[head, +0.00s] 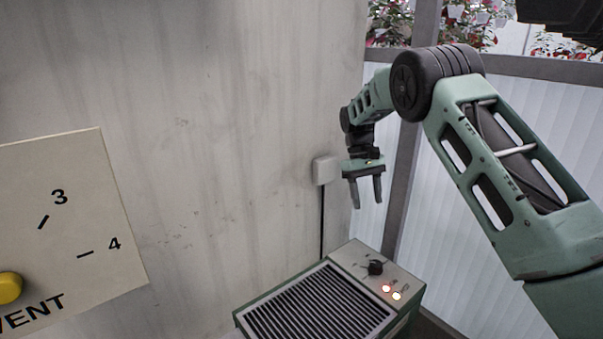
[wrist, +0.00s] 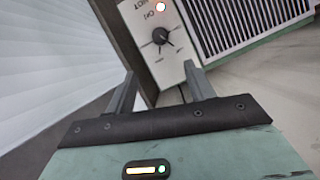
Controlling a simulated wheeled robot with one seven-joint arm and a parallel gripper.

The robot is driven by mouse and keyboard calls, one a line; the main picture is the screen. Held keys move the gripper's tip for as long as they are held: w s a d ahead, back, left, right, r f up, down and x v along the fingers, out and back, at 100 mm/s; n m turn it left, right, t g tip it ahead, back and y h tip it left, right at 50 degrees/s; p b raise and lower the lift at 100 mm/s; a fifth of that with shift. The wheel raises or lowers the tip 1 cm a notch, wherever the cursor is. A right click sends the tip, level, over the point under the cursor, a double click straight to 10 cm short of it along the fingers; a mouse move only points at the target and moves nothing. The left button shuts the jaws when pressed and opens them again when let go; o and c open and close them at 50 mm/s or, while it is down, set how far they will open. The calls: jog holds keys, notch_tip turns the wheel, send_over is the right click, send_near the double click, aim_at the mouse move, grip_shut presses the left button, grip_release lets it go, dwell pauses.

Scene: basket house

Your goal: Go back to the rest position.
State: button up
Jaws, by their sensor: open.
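My gripper (head: 366,191) hangs from my green arm at the right of the head view, fingers pointing down, open and empty. It is above a green and grey box with a slatted grille (head: 318,308), clear of it. In the wrist view my two fingers (wrist: 158,88) are spread apart with nothing between them. Beyond them is the box's panel with a black knob (wrist: 160,36) and a lit lamp (wrist: 160,6).
A concrete wall (head: 230,130) fills the middle. A panel with a yellow knob (head: 9,287) and marks 3 and 4 is close at left. A small white wall box (head: 326,170) has a cable running down. Ribbed translucent panels (head: 480,220) and a grey post (head: 402,190) stand at right.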

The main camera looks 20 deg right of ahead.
jog(key=shift+a, duration=0.1)
jog(key=s+a+r+n+t+p, duration=0.1)
jog(key=s+a+r, duration=0.2)
jog(key=s+a, duration=0.3)
jog(key=s+a+r+n+y, duration=0.1)
jog(key=s+a+r, duration=0.25)
jog(key=a, duration=0.45)
jog(key=s+a+r+n+t+p, duration=0.1)
jog(key=s+a+r, duration=0.1)
jog(key=s+a, duration=0.45)
jog(key=s+a+n+t, duration=0.1)
jog(key=s+a, duration=0.1)
jog(key=s, duration=0.9)
jog(key=s+a+n+t+p, duration=0.1)
jog(key=s+a+n, duration=0.1)
jog(key=s, duration=0.9)
jog(key=shift+s+a+r+n, duration=0.2)
jog(key=shift+a+r+n, duration=0.1)
jog(key=shift+a, duration=0.25)
